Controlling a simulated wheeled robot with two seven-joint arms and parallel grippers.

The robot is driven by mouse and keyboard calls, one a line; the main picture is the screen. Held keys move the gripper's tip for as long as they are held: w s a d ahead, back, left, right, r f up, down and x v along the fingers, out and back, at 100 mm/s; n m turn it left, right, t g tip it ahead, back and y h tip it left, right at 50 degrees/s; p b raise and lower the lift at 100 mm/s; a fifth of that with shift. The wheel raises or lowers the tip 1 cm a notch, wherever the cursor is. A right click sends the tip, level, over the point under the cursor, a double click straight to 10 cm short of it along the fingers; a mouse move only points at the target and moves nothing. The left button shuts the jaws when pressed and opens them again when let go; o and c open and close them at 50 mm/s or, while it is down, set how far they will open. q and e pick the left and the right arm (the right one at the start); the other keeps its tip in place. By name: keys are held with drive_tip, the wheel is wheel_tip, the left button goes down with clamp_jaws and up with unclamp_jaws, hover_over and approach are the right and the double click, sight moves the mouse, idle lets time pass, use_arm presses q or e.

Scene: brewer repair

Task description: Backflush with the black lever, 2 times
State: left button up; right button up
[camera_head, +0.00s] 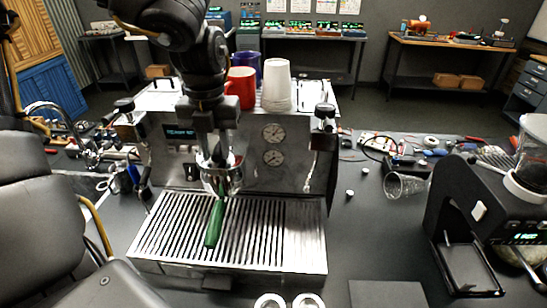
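The espresso machine (300,165) stands in the middle of the bench with a slatted drip tray (275,235) in front. A portafilter with a green handle (215,225) sits under the group head, its handle pointing toward me. My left gripper (213,150) points down at the group head, just above the portafilter. Its fingers are dark and small, and I cannot tell whether they are apart or closed on something. The black lever cannot be made out behind the gripper. My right gripper is not in view.
A red mug (242,87), a blue mug (247,63) and stacked white cups (277,85) stand on the machine. A black grinder (465,205) is at the right. A clear glass (402,186) lies tipped between them. Tools and cables clutter the back right.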

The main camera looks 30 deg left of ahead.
use_arm(q)
drive_tip(key=shift+s+a+m, duration=0.25)
drive_tip(key=shift+a+m, duration=0.35)
drive_tip(key=shift+m, duration=0.35)
drive_tip(key=shift+s+a+m, duration=0.2)
drive_tip(key=shift+a+m, duration=0.4)
drive_tip(key=shift+m, duration=0.35)
idle(2.6)
drive_tip(key=shift+w+d+n, duration=0.25)
drive_tip(key=shift+d+n, duration=0.4)
drive_tip(key=shift+n, duration=0.35)
drive_tip(key=shift+w+d+n, duration=0.25)
drive_tip(key=shift+d+n, duration=0.4)
drive_tip(key=shift+n, duration=0.35)
drive_tip(key=shift+w+d+n, duration=0.4)
drive_tip(key=shift+d+n, duration=0.05)
drive_tip(key=shift+n, duration=0.45)
drive_tip(key=shift+w+d+n, duration=0.4)
drive_tip(key=shift+d+n, duration=0.05)
drive_tip(key=shift+n, duration=0.45)
drive_tip(key=o, duration=0.4)
drive_tip(key=shift+r, duration=3.5)
